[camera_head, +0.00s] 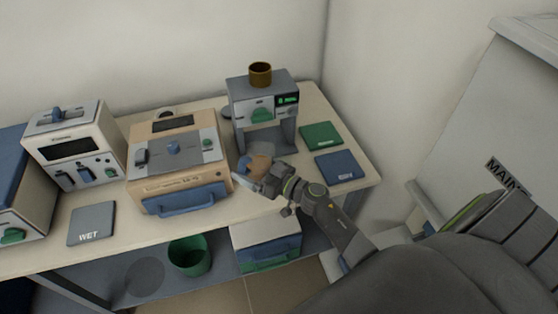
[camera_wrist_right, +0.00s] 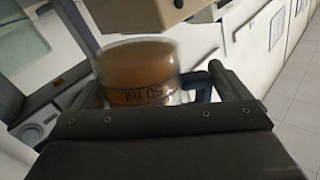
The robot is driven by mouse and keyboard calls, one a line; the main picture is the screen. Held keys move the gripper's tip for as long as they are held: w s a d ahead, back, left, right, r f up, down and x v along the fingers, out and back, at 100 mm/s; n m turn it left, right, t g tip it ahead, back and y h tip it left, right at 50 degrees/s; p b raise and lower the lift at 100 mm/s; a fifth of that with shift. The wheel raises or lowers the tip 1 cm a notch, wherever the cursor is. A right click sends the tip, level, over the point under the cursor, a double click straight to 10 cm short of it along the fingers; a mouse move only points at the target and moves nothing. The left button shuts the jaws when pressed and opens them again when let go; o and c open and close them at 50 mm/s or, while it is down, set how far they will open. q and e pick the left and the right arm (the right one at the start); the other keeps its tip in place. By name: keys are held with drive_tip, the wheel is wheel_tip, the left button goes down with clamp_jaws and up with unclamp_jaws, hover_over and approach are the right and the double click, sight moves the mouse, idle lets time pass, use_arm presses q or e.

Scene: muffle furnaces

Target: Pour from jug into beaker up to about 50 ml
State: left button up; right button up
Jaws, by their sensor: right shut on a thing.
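In the head view my right gripper (camera_head: 262,175) is low in front of the grey dispenser-like machine, near the table's front. It is shut on a clear vessel with brown contents (camera_head: 258,162). In the right wrist view this vessel (camera_wrist_right: 137,68) shows a blue handle (camera_wrist_right: 196,82) and a "50 ml" mark that reads upside down. The brown contents fill the picture's upper part of the vessel and reach about the mark. I cannot tell whether this vessel is the jug or the beaker, and no second such vessel is clearly visible. My left gripper is not in view.
The grey machine (camera_head: 240,92) carries a brown cup (camera_head: 260,76). A beige box with a blue handle (camera_head: 178,160) stands to its left. Green (camera_head: 322,135) and blue (camera_head: 338,166) mats lie at right, a "WET" mat (camera_head: 92,222) at left. A green bin (camera_head: 189,256) is below.

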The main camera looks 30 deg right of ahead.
drive_tip(key=shift+r, duration=0.1)
idle(0.4)
drive_tip(key=shift+a+r+m+p, duration=0.25)
drive_tip(key=shift+m+p, duration=0.65)
drive_tip(key=shift+p, duration=0.05)
drive_tip(key=shift+r+m+t+p, duration=0.2)
drive_tip(key=shift+m+t+p, duration=0.2)
drive_tip(key=shift+m+p, duration=0.15)
drive_tip(key=shift+a+m, duration=0.1)
drive_tip(key=shift+m, duration=0.35)
drive_tip(key=shift+r+m+p, duration=0.15)
drive_tip(key=shift+m+p, duration=0.25)
drive_tip(key=shift+p, duration=0.3)
drive_tip(key=shift+m+t, duration=0.3)
drive_tip(key=shift+m, duration=0.2)
